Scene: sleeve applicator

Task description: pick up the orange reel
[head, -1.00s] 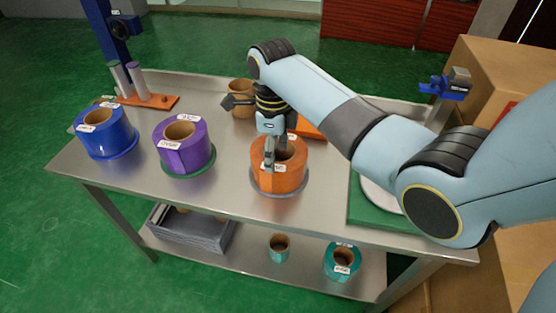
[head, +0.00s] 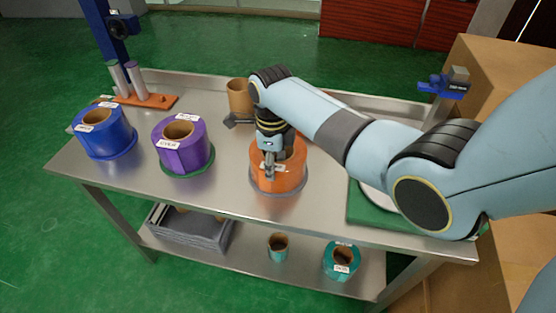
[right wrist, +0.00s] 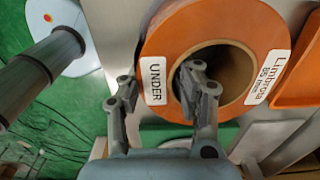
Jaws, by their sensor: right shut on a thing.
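The orange reel (head: 292,180) stands upright on a grey disc near the front of the steel table, right of the purple reel. My right gripper (head: 269,172) points down at its left front part. In the right wrist view the orange reel (right wrist: 225,28) shows a white "UNDER" label and a second printed label. There one finger of my right gripper (right wrist: 160,92) is inside the cardboard core and the other is outside the rim. The gripper is shut on the reel's wall between them. My left gripper is not in view.
A purple reel (head: 183,157) and a blue reel (head: 104,141) stand to the left on the steel table (head: 225,196). A cardboard core (head: 239,95) stands behind. An orange stand with rollers (head: 152,101) is at the back left. Teal reels (head: 342,265) sit on the lower shelf.

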